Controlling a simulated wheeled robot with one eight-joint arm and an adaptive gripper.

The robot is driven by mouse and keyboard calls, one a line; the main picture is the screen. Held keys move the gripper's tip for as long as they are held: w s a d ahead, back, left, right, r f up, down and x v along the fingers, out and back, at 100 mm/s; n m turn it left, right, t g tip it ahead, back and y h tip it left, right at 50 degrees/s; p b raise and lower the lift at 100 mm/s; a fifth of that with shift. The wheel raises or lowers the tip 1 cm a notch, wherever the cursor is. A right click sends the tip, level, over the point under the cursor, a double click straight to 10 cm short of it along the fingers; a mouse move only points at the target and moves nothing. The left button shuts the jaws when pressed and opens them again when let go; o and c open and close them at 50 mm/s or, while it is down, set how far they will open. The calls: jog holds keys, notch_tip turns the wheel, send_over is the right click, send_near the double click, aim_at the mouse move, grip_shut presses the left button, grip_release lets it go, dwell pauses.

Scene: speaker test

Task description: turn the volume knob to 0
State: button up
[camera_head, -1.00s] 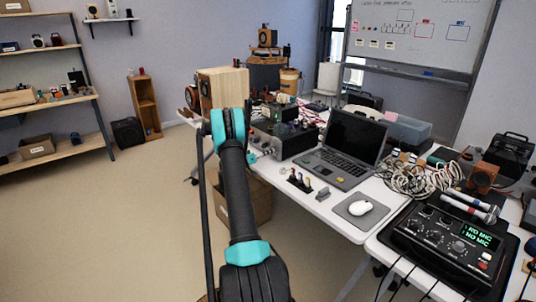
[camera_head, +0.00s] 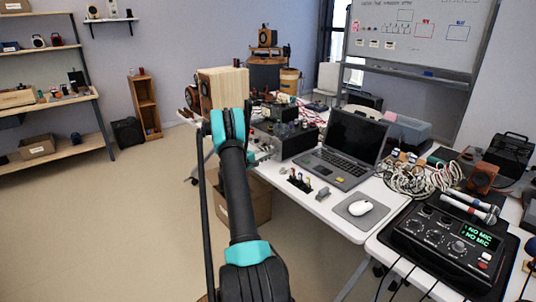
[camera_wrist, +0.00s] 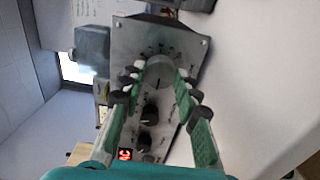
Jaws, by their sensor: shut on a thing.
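The large grey volume knob (camera_wrist: 160,72) is on the metal front panel (camera_wrist: 188,48) of an amplifier in the wrist view. A dark pointer line shows on its face, with small marks around it. My gripper (camera_wrist: 158,76) has its green, dark-tipped fingers on either side of the knob and is shut on it.
An open laptop (camera_head: 345,150) stands right of the amplifier. A white mouse (camera_head: 360,208) on a grey mat, a tangle of cables (camera_head: 425,178) and a black mixer (camera_head: 440,240) are further right. A cardboard box (camera_head: 258,200) is below the table. The floor at left is clear.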

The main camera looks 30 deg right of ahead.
jog(key=n, duration=0.4)
jog(key=shift+n, duration=0.3)
jog(key=shift+a+n, duration=0.1)
jog(key=shift+n, duration=2.1)
jog(key=shift+f, duration=0.1)
jog(key=o, duration=1.2)
jog(key=shift+c, duration=0.2)
jog(key=a, duration=1.2)
jog(key=shift+s, duration=0.45)
